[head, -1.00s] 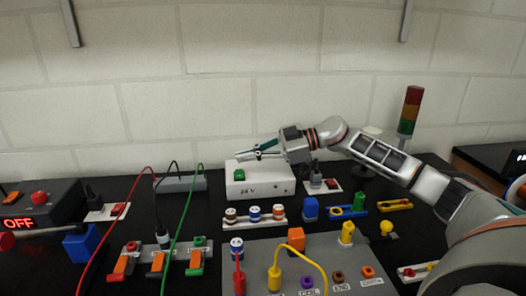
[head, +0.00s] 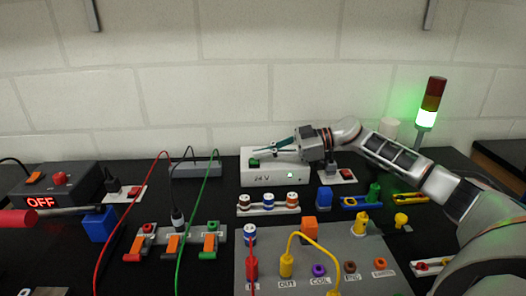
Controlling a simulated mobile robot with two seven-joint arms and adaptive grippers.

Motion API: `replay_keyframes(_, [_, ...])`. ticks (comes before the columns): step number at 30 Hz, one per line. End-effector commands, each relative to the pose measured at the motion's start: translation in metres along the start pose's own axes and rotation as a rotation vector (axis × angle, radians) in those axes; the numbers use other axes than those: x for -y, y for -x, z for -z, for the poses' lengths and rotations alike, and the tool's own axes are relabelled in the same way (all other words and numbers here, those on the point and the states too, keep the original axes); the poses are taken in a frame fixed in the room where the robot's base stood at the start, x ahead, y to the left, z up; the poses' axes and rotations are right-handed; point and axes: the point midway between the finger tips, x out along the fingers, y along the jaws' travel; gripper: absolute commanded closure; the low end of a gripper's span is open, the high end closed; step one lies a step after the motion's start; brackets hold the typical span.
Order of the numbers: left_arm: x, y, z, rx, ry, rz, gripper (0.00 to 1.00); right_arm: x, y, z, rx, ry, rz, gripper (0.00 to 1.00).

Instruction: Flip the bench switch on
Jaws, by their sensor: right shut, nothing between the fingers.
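The bench switch is a green rocker (head: 254,163) on the front left of the white 24 V box (head: 273,181). A small green lamp (head: 290,174) on the box's right front is lit. My right gripper (head: 256,153) is shut and empty, reaching in from the right over the box. Its fingertips are just above the green rocker; I cannot tell whether they touch it.
The stack light (head: 426,118) at the back right glows green. A dark unit (head: 60,190) at the left shows OFF in red. Red and green cables arch over the left bench. A grey panel (head: 375,245) with colored sockets stands in front.

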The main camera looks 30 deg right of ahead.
Motion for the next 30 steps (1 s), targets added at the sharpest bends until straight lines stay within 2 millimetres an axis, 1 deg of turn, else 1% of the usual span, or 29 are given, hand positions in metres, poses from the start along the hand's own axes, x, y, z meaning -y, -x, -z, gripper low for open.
replay_keyframes(3, [-0.004,0.001,-0.009,0.015,-0.001,-0.006,0.6,0.0,0.0,0.0,0.001,0.0,0.001,1.0])
replay_keyframes(5, [-0.003,0.001,-0.008,0.014,-0.001,-0.005,0.6,-0.001,0.001,0.003,0.0,0.001,0.0,1.0])
replay_keyframes(7, [-0.003,0.001,-0.008,0.013,-0.001,-0.005,0.6,-0.003,0.003,0.011,0.0,0.004,0.0,1.0])
replay_keyframes(15, [-0.002,0.001,-0.007,0.011,-0.001,-0.004,0.6,-0.014,0.015,0.058,-0.001,0.005,-0.001,1.0])
replay_keyframes(21, [-0.002,0.001,-0.006,0.01,-0.001,-0.003,0.6,-0.02,0.021,0.085,0.0,0.002,0.0,1.0])
replay_keyframes(25, [-0.002,0.001,-0.006,0.01,-0.001,-0.003,0.6,-0.022,0.023,0.092,0.0,0.0,0.0,1.0])
replay_keyframes(30, [-0.002,0.001,-0.006,0.01,-0.001,-0.003,0.6,-0.022,0.024,0.094,0.0,-0.001,0.0,1.0])
